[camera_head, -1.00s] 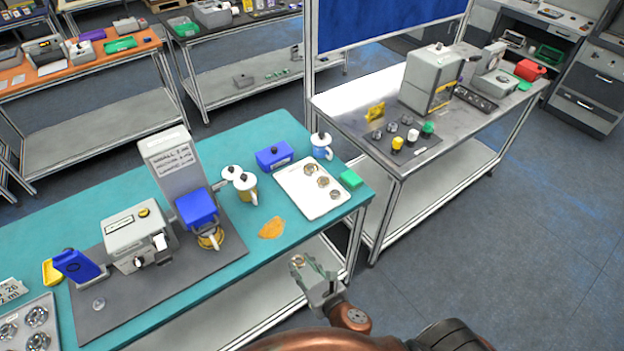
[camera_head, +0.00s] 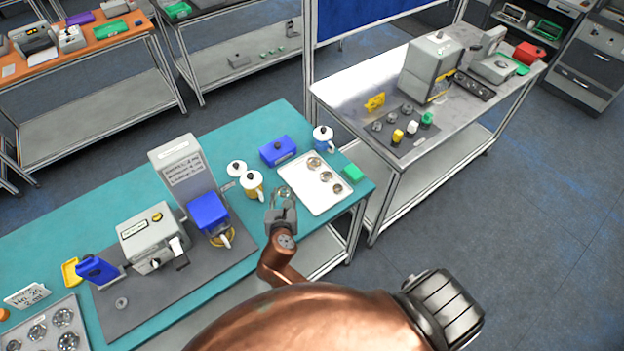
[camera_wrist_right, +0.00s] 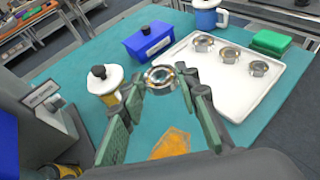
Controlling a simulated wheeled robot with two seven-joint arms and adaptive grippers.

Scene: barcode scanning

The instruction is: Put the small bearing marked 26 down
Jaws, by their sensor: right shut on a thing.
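My right gripper (camera_head: 281,207) is over the front edge of the teal table, left of the white tray. In the right wrist view its green-padded fingers (camera_wrist_right: 162,88) are shut on a small metal bearing (camera_wrist_right: 160,77), held at the fingertips above the teal surface. No mark on it can be read. The white tray (camera_wrist_right: 238,102) lies just right of the gripper and carries three bearings in a row (camera_wrist_right: 203,43). The tray also shows in the head view (camera_head: 303,194). My left gripper is out of view.
A blue box (camera_head: 278,151), a white-lidded yellow mug (camera_head: 252,186) and a blue mug (camera_head: 323,140) stand near the tray. A green block (camera_head: 352,173) sits at its right. Machines stand on a grey mat (camera_head: 130,310). An orange patch (camera_wrist_right: 170,142) lies below the gripper.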

